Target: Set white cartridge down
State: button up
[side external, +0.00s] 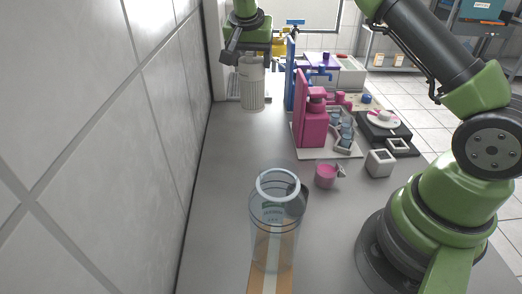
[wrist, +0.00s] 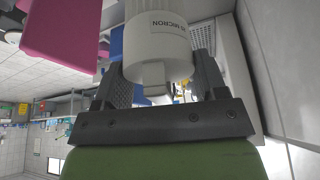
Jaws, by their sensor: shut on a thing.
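The white cartridge (side external: 252,85) is an off-white ribbed cylinder. In the side view it hangs upright under my gripper (side external: 248,56), near the wall at the back left of the counter. In the wrist view the cartridge (wrist: 158,45) shows its label with "MICRON", and the two dark fingers of my gripper (wrist: 160,82) are closed on either side of its capped end. From the side view I cannot tell whether its lower end touches the surface below.
A pink stand (side external: 312,115) and a blue stand (side external: 290,75) rise to the right of the cartridge. A clear bottle (side external: 275,220) stands in front. The counter's left strip is clear.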

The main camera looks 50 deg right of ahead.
jog(key=s+a+m+g, duration=0.65)
jog(key=s+m, duration=0.35)
jog(key=m, duration=0.5)
notch_tip(320, 180, down, 10)
jog(key=a, duration=0.1)
jog(key=shift+s+r+t+y, duration=0.2)
jog(key=shift+s+t+y, duration=0.1)
jog(key=shift+t, duration=0.15)
jog(key=o, duration=1.2)
jog(key=shift+f, duration=0.15)
jog(key=shift+c, duration=0.2)
